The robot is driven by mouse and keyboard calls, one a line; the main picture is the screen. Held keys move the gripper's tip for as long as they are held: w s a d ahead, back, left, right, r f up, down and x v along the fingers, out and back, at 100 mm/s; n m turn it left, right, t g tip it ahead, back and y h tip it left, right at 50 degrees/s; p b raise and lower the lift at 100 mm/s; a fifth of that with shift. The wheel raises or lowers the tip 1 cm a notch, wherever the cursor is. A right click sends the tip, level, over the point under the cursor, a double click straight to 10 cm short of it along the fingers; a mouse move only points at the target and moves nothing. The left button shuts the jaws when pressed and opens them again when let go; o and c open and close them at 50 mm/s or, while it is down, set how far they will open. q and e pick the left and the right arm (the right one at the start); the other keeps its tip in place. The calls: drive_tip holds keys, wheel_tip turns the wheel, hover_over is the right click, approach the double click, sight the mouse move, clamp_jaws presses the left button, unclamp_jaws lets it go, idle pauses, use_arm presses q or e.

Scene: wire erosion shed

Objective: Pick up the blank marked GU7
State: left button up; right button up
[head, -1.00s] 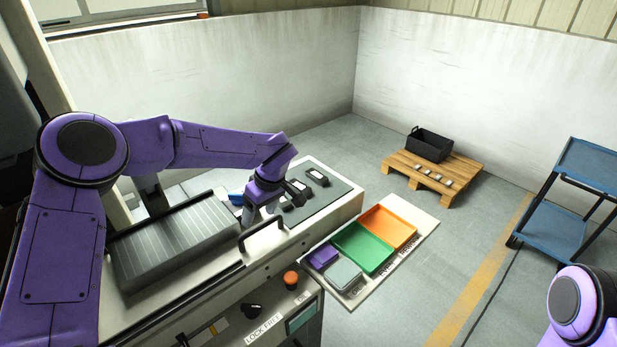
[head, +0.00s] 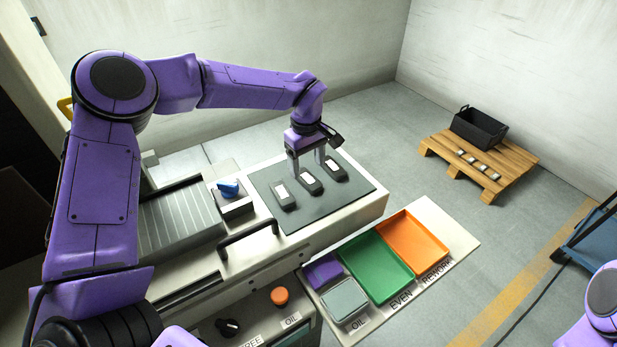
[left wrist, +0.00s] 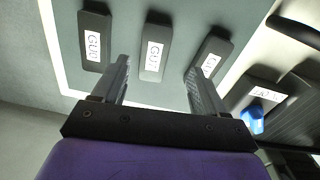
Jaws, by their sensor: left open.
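Three dark blanks with white labels lie in a row on a dark mat (head: 352,184): a left blank (head: 286,203), a middle blank (head: 310,187) and a right blank (head: 338,174). My left gripper (head: 307,173) is open and empty above the row, pointing down. In the left wrist view, the middle blank (left wrist: 147,69) shows between the open fingers (left wrist: 158,66), with the other two outside them. Its label starts with GU; the last character is too small to read surely, so I cannot tell which is GU7. My right gripper is out of frame.
A block with a blue part (head: 229,187) stands left of the mat. A handle (head: 248,238) rises at the machine's front. Below are a green tray (head: 376,268), an orange tray (head: 412,243) and a purple tray (head: 322,270). A pallet (head: 500,160) carries a black crate (head: 479,128).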

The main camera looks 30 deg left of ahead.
sight(308, 178)
use_arm(q)
drive_tip(key=shift+s+f+p, duration=0.35)
drive_tip(key=shift+p, duration=0.1)
drive_tip(key=shift+w+a+f+p, duration=0.15)
drive_tip(key=shift+f+p, duration=0.15)
drive_tip(key=shift+f, duration=0.6)
drive_tip(key=w+f, duration=0.2)
drive_tip(key=f, duration=0.1)
drive_tip(key=shift+w+f, duration=0.1)
drive_tip(key=shift+f, duration=0.2)
drive_tip(key=shift+s+r, duration=0.2)
drive_tip(key=shift+s, duration=0.05)
drive_tip(key=shift+s+r, duration=0.15)
drive_tip(key=shift+s, duration=0.05)
drive_tip(key=c, duration=0.4)
clamp_jaws()
drive_tip(key=shift+w, duration=0.1)
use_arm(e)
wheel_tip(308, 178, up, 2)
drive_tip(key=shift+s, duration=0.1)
